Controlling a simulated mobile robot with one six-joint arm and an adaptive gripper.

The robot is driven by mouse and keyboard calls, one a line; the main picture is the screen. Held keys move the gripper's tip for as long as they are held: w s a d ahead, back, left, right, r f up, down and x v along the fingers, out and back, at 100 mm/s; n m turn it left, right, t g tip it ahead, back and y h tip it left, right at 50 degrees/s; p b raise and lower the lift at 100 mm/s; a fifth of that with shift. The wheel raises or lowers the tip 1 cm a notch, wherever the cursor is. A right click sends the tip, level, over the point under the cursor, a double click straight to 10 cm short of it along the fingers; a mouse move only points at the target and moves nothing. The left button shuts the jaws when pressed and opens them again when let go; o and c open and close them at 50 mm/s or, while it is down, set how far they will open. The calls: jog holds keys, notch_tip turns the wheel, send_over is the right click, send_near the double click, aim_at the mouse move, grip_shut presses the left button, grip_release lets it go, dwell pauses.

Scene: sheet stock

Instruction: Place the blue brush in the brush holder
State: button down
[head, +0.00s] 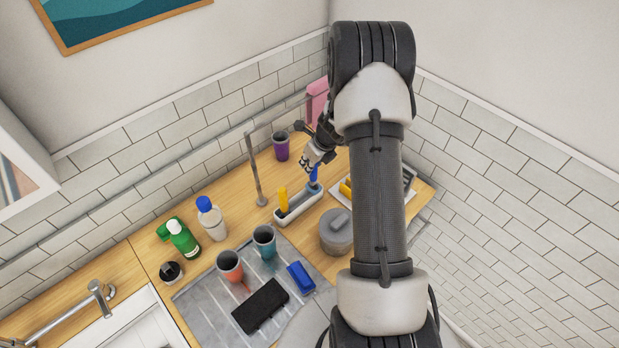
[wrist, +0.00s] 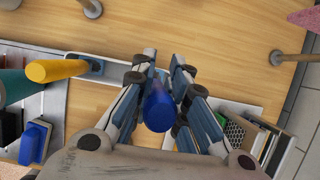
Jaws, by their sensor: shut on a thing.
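The blue brush (head: 314,175) stands roughly upright at the right end of the white brush holder (head: 301,211). My gripper (head: 312,166) is shut on its handle from above. In the wrist view the blue handle (wrist: 158,108) sits between the fingers of my gripper (wrist: 163,68), over the right end of the holder (wrist: 118,62). The brush's lower end is at the holder, but I cannot tell whether it is inside or just above. A yellow brush (head: 283,200) stands in the holder's left part and also shows in the wrist view (wrist: 57,70).
A grey mat (head: 204,293) holds two cups, a black block (head: 260,305) and a blue block (head: 301,276). A grey pot (head: 336,232) is in front of the holder. A purple cup (head: 282,146) and metal rail (head: 254,170) stand behind. A white rack (head: 409,178) is right.

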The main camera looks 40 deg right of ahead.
jog(key=shift+w+f+b, duration=0.1)
jog(key=shift+f+b, duration=0.7)
jog(key=shift+f, duration=1.8)
jog(key=shift+f, duration=0.2)
jog(key=c, duration=1.6)
grip_release()
jog(key=shift+r, duration=0.2)
